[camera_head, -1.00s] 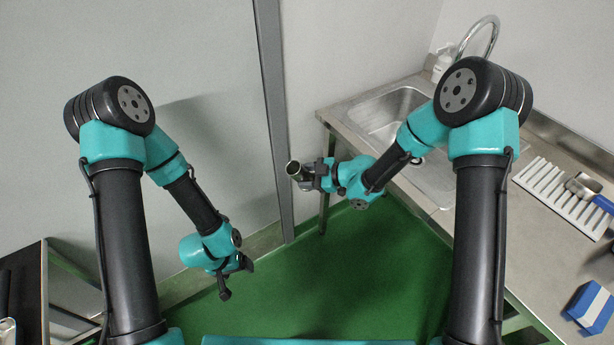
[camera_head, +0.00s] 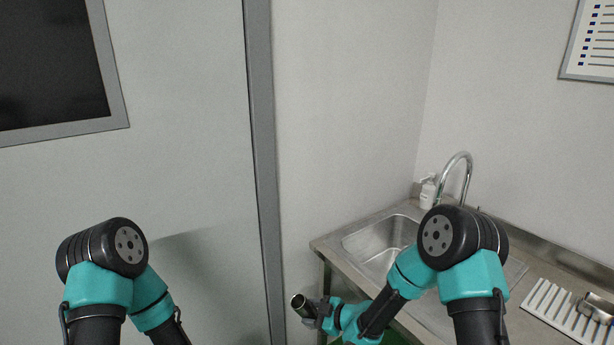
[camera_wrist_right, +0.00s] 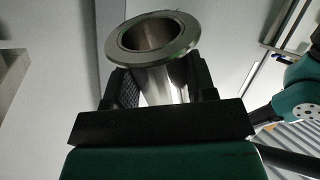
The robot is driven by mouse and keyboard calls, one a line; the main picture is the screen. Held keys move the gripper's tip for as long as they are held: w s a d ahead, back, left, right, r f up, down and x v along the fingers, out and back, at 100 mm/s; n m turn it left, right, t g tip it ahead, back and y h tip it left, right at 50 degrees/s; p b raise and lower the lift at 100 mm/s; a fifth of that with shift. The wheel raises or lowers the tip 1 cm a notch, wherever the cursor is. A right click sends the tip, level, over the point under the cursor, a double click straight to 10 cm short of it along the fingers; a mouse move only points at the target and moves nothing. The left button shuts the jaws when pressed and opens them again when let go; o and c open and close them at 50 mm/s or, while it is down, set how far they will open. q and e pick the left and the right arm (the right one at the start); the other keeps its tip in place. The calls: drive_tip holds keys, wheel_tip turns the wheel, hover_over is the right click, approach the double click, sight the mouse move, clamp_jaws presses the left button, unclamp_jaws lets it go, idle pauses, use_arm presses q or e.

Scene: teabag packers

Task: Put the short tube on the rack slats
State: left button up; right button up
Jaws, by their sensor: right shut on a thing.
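The short tube (camera_head: 299,304) is a shiny metal cylinder with a flanged, open end. My right gripper (camera_head: 314,314) is shut on it and holds it in the air, to the left of the sink counter. In the right wrist view the tube (camera_wrist_right: 155,45) stands between the two dark finger pads of the gripper (camera_wrist_right: 160,88), its flange toward the camera. The white rack slats (camera_head: 562,311) lie on the counter at the lower right, cut by the frame edge. My left gripper is below the head view.
A steel counter (camera_head: 525,268) with a sink (camera_head: 375,250), a curved tap (camera_head: 468,170) and a soap bottle (camera_head: 427,192) stands at the right. A metal object (camera_head: 592,306) rests on the rack. A wall post (camera_head: 262,170) stands behind the tube.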

drive_tip(key=d+f+m+t+h, duration=0.3)
drive_tip(key=d+f+m+h, duration=0.3)
drive_tip(key=d, duration=0.3)
drive_tip(key=d+f+m+t+h, duration=0.4)
drive_tip(key=d+f+m+h, duration=0.2)
drive_tip(key=d, duration=0.4)
drive_tip(key=shift+s+d+f+m, duration=0.25)
drive_tip(key=shift+s+f+m, duration=0.05)
drive_tip(key=shift+f, duration=0.3)
drive_tip(key=shift+a+r, duration=0.1)
drive_tip(key=shift+r, duration=0.05)
drive_tip(key=s+a+r+n+g+y, duration=0.1)
drive_tip(key=s+a+r+n+y, duration=0.1)
drive_tip(key=a+r+n+y, duration=0.2)
drive_tip(key=s+a+r+n+g+y, duration=0.1)
drive_tip(key=a+r+n+y, duration=0.3)
drive_tip(key=a+r, duration=0.7)
wheel_tip(320, 180, up, 6)
drive_tip(key=shift+s+f+g+y, duration=0.1)
drive_tip(key=shift+s+g+y, duration=0.2)
drive_tip(key=shift+s+g, duration=0.15)
drive_tip(key=shift+a, duration=0.1)
